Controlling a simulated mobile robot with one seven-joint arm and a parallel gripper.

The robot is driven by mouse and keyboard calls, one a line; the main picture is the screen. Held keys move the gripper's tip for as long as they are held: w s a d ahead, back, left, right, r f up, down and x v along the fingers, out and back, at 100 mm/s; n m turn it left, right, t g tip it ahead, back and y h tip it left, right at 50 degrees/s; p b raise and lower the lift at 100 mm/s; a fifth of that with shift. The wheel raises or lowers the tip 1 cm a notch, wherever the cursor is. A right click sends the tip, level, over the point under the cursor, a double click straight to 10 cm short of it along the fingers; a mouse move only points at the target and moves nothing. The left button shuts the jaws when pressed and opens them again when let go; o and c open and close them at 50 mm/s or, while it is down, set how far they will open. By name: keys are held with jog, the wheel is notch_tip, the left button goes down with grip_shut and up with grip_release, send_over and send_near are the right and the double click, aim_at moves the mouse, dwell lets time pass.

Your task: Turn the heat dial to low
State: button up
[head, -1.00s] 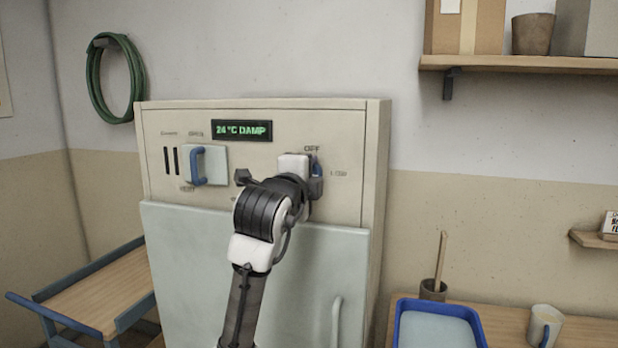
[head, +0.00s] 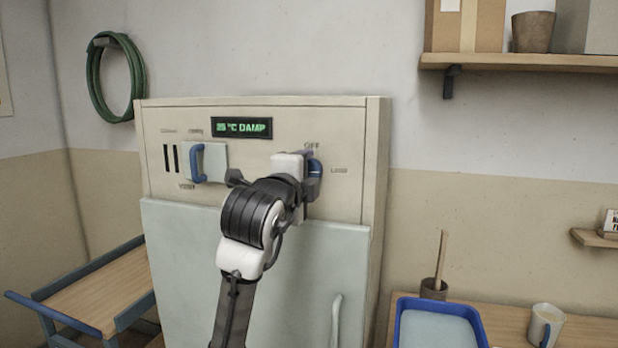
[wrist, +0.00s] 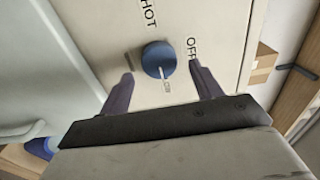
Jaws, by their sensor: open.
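The blue heat dial (head: 316,167) is on the upper right of the cream cabinet's panel, partly hidden by my gripper in the head view. The wrist view shows the round dial (wrist: 158,60) whole. A pale pointer mark runs from its middle to its lower edge, away from HOT (wrist: 148,14), on the side where the head view has LOW (head: 339,170). OFF (wrist: 191,50) is to its right in the wrist view. My gripper (wrist: 165,85) is open, one dark finger on each side of the dial, with visible gaps. The head view shows my gripper (head: 305,180) at the panel.
A green display (head: 242,128) reads about 25 °C DAMP. A blue-handled lever (head: 197,164) is left on the panel. The cabinet door (head: 180,260) is closed below. A wooden cart (head: 95,290) stands left; a blue tray (head: 400,325) and mug (head: 545,325) are right.

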jog(key=b+v, duration=0.2)
jog(key=v, duration=0.9)
